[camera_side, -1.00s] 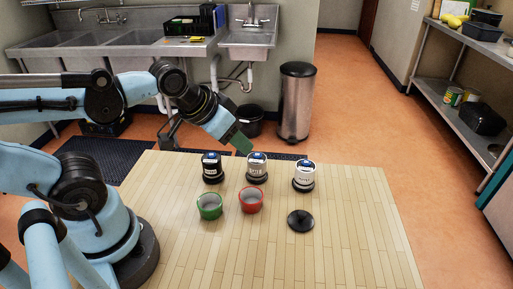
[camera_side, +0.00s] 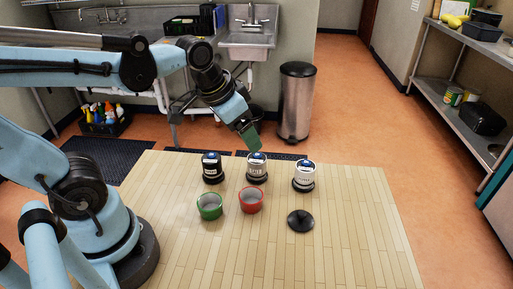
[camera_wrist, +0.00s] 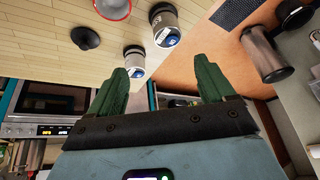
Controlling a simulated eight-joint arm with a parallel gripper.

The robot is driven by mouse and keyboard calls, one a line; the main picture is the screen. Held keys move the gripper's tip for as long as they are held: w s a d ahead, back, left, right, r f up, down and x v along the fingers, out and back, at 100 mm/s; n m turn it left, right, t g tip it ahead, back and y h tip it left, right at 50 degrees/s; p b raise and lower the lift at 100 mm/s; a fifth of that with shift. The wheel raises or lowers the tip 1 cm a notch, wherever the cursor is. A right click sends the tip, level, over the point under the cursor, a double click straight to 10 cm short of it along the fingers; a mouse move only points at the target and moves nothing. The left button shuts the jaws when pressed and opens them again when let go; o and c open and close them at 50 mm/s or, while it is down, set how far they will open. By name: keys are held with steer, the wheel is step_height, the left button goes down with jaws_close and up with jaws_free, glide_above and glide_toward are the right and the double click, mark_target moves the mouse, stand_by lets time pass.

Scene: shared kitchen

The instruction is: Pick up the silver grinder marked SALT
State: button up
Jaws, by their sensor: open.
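Three grinders with blue tops stand upright in a row at the back of the table. The left one (camera_side: 211,168) is black, the middle one (camera_side: 257,170) is silver-grey, and the right one (camera_side: 303,177) is paler, silver-white. Their labels are too small for me to read surely. My gripper (camera_side: 251,140) is above and just behind the middle grinder, apart from it. In the wrist view my gripper (camera_wrist: 161,68) has its green fingers spread with nothing between them. The middle grinder (camera_wrist: 163,22) and the right grinder (camera_wrist: 134,62) show there beyond the fingers.
A green bowl (camera_side: 209,206) and a red bowl (camera_side: 251,200) stand in front of the grinders. A black disc-shaped lid (camera_side: 300,220) lies at right. The front and right of the wooden table (camera_side: 350,250) are clear. A steel bin (camera_side: 297,102) stands behind.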

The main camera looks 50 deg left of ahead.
mark_target(256, 156)
steer(key=shift+w+a+f+m+g, duration=0.25)
steer(key=shift+w+m+g, duration=0.2)
steer(key=shift+w+g, duration=0.45)
steer(key=shift+w+a+f+m+g, duration=0.25)
steer(key=shift+w+m+g, duration=0.25)
steer(key=shift+w+g, duration=0.35)
steer(key=shift+w+a+f+m+g, duration=0.15)
steer(key=shift+w+a+m+g, duration=0.25)
steer(key=shift+w+g, duration=0.5)
step_height(256, 156, down, 6)
steer(key=shift+w+d+r, duration=0.1)
steer(key=shift+w, duration=0.05)
steer(key=shift+s+f, duration=0.15)
steer(key=shift+f, duration=1.4)
steer(key=shift+s+f, duration=0.1)
steer(key=shift+f, duration=1.45)
steer(key=c, duration=1.3)
steer(key=shift+c, duration=0.2)
steer(key=shift+r, duration=0.15)
